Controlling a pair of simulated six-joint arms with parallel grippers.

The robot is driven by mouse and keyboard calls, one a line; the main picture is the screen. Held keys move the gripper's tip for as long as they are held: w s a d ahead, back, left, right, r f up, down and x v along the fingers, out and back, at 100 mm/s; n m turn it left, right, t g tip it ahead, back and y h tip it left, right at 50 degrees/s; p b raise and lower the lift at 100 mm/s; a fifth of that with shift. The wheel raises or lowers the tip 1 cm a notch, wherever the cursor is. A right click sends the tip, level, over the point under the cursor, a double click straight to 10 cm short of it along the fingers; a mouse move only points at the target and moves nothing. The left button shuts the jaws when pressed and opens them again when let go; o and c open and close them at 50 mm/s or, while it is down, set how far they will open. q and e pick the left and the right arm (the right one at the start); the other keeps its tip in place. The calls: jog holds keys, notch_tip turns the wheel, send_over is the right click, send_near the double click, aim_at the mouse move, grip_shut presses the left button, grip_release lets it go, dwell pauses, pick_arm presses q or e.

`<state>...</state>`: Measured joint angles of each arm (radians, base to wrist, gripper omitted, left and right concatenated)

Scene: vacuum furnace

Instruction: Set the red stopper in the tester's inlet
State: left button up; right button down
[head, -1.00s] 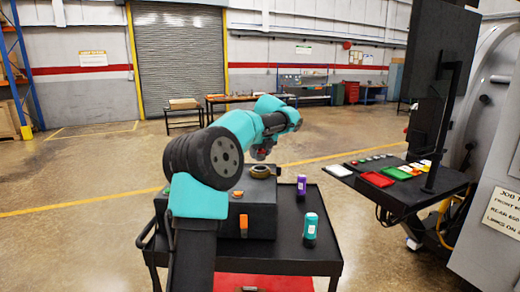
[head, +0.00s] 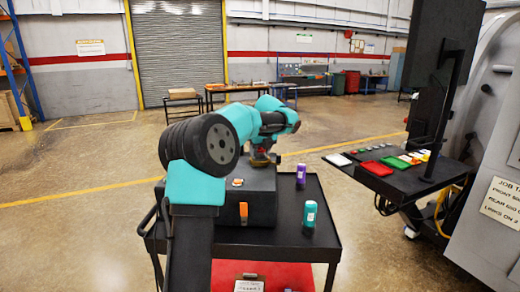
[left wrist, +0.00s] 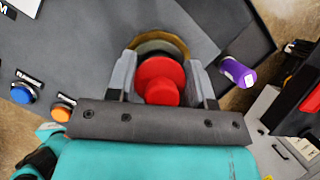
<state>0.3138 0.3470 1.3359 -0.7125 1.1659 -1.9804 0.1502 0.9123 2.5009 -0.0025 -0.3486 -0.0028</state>
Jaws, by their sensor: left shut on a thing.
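The tester (head: 235,200) is a dark box on a black cart. Its inlet is a brass-coloured ring (head: 263,163) on the top, and the ring also shows in the left wrist view (left wrist: 158,44). My left gripper (head: 263,154) is over the inlet. In the left wrist view its fingers (left wrist: 162,75) are shut on the red stopper (left wrist: 160,80). The stopper is in line with the ring and very close to it. The stopper hides most of the opening, so I cannot tell how deep it sits. My right gripper is in neither view.
A purple bottle (head: 301,173) and a teal bottle (head: 310,214) stand on the cart right of the tester. Blue (left wrist: 23,93) and orange (left wrist: 63,108) buttons show on the tester. A side table with red and green trays (head: 372,168) is at the right.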

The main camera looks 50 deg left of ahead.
pick_arm(q)
jog(key=shift+s+d+f, duration=0.1)
jog(key=shift+f, duration=1.2)
jog(key=o, duration=1.1)
jog(key=shift+s, duration=0.15)
jog(key=shift+c, duration=0.2)
jog(key=shift+r, duration=0.15)
jog(key=shift+d+r, duration=0.1)
jog(key=shift+r, duration=0.45)
jog(key=v, duration=1.8)
jog(key=shift+a+r, duration=0.25)
jog(key=shift+a, duration=0.1)
jog(key=shift+f, duration=0.1)
